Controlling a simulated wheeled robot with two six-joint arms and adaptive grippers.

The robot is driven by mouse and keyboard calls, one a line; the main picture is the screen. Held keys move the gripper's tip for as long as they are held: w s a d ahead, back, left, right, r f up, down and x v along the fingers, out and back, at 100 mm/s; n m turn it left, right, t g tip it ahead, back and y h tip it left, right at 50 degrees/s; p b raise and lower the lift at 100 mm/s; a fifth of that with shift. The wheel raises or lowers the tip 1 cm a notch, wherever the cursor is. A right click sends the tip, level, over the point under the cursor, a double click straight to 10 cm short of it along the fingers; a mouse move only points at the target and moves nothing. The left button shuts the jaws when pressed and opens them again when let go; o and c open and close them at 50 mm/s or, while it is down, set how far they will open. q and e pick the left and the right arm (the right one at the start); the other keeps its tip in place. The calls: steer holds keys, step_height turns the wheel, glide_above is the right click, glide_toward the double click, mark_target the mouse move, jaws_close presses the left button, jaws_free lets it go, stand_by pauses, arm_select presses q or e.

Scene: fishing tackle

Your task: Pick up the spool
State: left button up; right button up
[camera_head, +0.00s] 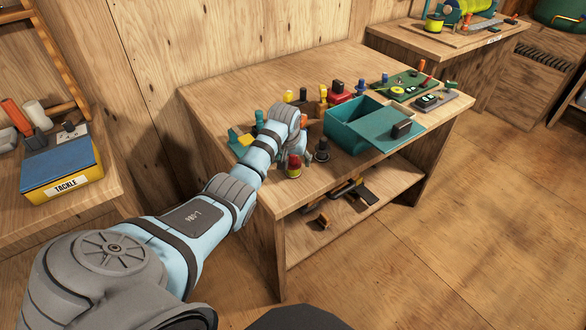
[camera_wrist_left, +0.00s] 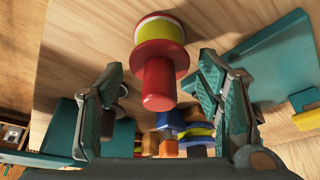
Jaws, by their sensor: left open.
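A red piece with a yellow-green band and a red stem (camera_wrist_left: 159,40), which looks like the spool, stands on the wooden table. In the head view a red and yellow piece (camera_head: 293,165) beside my left wrist seems to be the same one. My left gripper (camera_wrist_left: 160,78) is open, with its teal-padded fingers on either side of the red stem in the wrist view. In the head view my own wrist mostly hides the fingers.
A teal open box (camera_head: 352,127) stands right of my gripper on the table (camera_head: 235,82). Several small coloured pieces crowd behind the gripper. A green board (camera_head: 408,84) lies at the far right. A blue and yellow tackle box (camera_head: 62,170) sits on a left-hand bench.

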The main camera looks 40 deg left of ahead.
arm_select(q)
steer(key=shift+b+x, duration=0.3)
steer(key=shift+x, duration=0.8)
steer(key=shift+r, duration=0.1)
steer(key=c, duration=1.2)
